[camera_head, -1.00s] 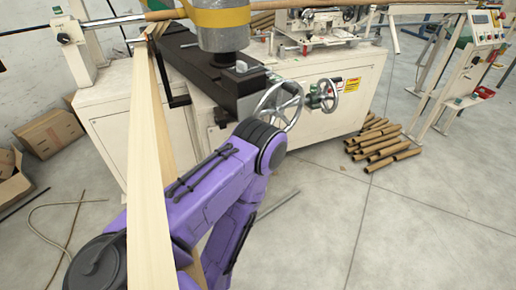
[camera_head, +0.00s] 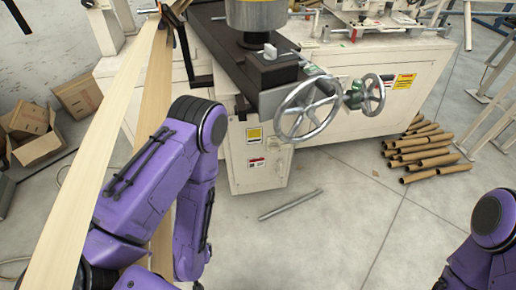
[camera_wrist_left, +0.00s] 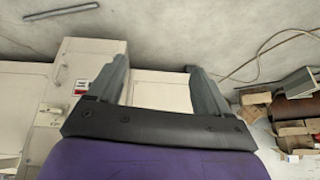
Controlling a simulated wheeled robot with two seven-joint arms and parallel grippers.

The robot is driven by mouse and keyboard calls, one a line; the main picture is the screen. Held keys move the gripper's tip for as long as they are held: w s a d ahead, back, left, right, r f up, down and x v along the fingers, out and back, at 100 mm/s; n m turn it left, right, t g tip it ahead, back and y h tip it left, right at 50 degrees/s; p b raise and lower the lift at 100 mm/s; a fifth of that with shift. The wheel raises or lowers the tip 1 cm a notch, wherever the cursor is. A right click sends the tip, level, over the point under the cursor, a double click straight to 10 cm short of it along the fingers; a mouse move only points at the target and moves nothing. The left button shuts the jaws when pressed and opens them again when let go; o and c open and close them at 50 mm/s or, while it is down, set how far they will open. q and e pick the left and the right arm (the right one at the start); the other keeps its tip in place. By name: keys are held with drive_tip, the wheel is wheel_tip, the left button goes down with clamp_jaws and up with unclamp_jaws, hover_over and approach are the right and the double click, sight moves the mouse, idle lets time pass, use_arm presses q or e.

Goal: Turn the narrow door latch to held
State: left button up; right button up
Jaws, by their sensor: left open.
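The winder's cream cabinet (camera_head: 262,180) has a narrow end panel under the handwheels in the head view. Its warning labels (camera_head: 254,134) are visible, but I cannot make out the latch or its position there. In the left wrist view, a narrow pale door panel (camera_wrist_left: 92,62) stands left of my left gripper (camera_wrist_left: 156,76), with a small red-and-white label on it. A small pale fitting (camera_wrist_left: 48,116) shows farther left; I cannot tell if it is the latch. My left gripper is open and empty, apart from the panel. My right gripper is out of view.
Two handwheels (camera_head: 308,108) project from the machine above the end panel. A pale paper strip (camera_head: 95,165) runs beside my left arm. A metal bar (camera_head: 290,204) lies on the floor. Cardboard tubes (camera_head: 425,150) lie at right, open boxes (camera_head: 35,130) at left.

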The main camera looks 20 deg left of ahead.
use_arm(q)
drive_tip(key=w+d+f+m+t+y+b, duration=0.1)
drive_tip(key=w+f+t+b, duration=0.1)
drive_tip(key=w+f+b, duration=0.45)
drive_tip(key=w+d+f+t+b, duration=0.1)
drive_tip(key=w+f+t+b, duration=0.15)
drive_tip(key=w, duration=0.75)
drive_tip(key=n+t+y+b, duration=0.2)
drive_tip(key=t+y+b, duration=0.4)
drive_tip(key=b, duration=1.5)
approach(276, 151)
drive_tip(key=shift+t+h, duration=0.25)
drive_tip(key=shift+h, duration=0.05)
drive_tip(key=b+x, duration=0.3)
drive_tip(key=x, duration=0.5)
drive_tip(key=shift+a+f, duration=0.15)
drive_tip(key=shift+a, duration=0.2)
drive_tip(key=shift+w+a+r+m, duration=0.2)
drive_tip(key=shift+w+a+m, duration=0.1)
drive_tip(key=shift+w, duration=0.2)
drive_tip(key=c, duration=1)
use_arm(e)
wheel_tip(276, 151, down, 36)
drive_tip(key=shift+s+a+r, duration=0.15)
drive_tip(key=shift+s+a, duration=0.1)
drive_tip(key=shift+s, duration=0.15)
